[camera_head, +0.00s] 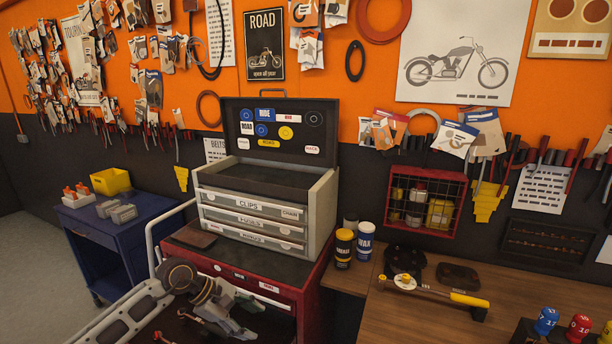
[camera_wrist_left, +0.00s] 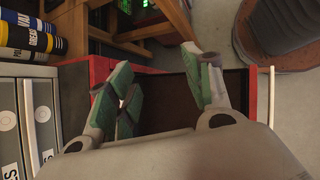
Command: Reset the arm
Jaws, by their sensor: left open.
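My left arm comes in from the lower left in the head view. My left gripper (camera_head: 232,326) is in front of the red cabinet (camera_head: 305,303), below its top. In the left wrist view the left gripper (camera_wrist_left: 162,85) has its green-padded fingers apart, with nothing between them. Beneath the fingers is what looks like an open red drawer (camera_wrist_left: 252,108) with a dark inside. I cannot tell whether the fingers touch it. My right gripper is not in view.
A grey toolbox (camera_head: 262,217) with an open lid stands on the red cabinet. A blue cart (camera_head: 125,231) is at left. A wooden bench (camera_head: 400,325) at right holds wax cans (camera_head: 365,241) and a yellow-handled hammer (camera_head: 468,299).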

